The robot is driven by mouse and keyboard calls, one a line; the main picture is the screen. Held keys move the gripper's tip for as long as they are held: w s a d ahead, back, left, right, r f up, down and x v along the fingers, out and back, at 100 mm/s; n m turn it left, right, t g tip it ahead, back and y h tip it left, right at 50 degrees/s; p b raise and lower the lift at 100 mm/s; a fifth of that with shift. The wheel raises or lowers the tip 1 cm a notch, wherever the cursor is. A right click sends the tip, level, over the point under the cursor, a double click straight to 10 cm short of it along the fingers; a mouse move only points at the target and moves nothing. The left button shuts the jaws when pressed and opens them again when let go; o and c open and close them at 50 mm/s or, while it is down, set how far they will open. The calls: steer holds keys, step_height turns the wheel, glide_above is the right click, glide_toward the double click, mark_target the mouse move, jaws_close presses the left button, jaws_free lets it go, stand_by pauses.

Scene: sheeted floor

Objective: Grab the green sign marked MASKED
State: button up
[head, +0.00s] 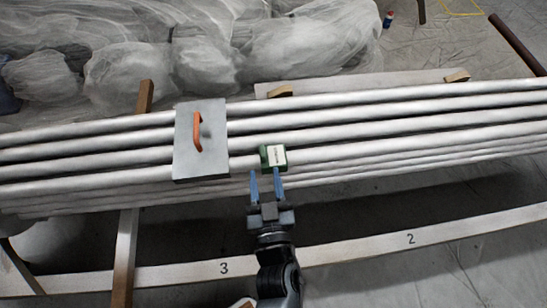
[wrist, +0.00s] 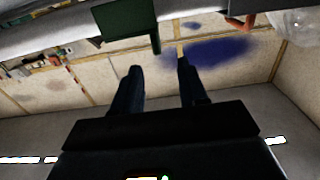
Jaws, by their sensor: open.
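The green sign (head: 265,158) is a small block with a white label, resting on the stacked pipes just right of the grey plate; its lettering is too small to read. My gripper (head: 265,173) is open, its two blue fingers pointing at the sign from the near side, with the tips close to its lower edge. I cannot tell whether they touch it. In the wrist view, a dark green block (wrist: 128,22) shows at the top, beyond and left of the open fingers (wrist: 158,60).
A grey plate (head: 201,160) with an orange handle (head: 197,132) lies across the long pipes (head: 400,130). A wooden beam marked 3 and 2 (head: 340,255) runs in front. Sheeted bundles (head: 120,75) lie behind.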

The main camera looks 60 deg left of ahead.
mark_target(263, 158)
steer(key=b+x, duration=0.1)
steer(key=x, duration=0.1)
steer(key=b+x, duration=0.1)
steer(key=x, duration=0.1)
steer(key=b+x, duration=0.1)
steer(key=x, duration=0.1)
steer(key=shift+w+d+f+b, duration=0.1)
steer(key=shift+w+f+b, duration=0.05)
steer(key=shift+f+b, duration=0.2)
steer(key=shift+w+r, duration=0.1)
jaws_close()
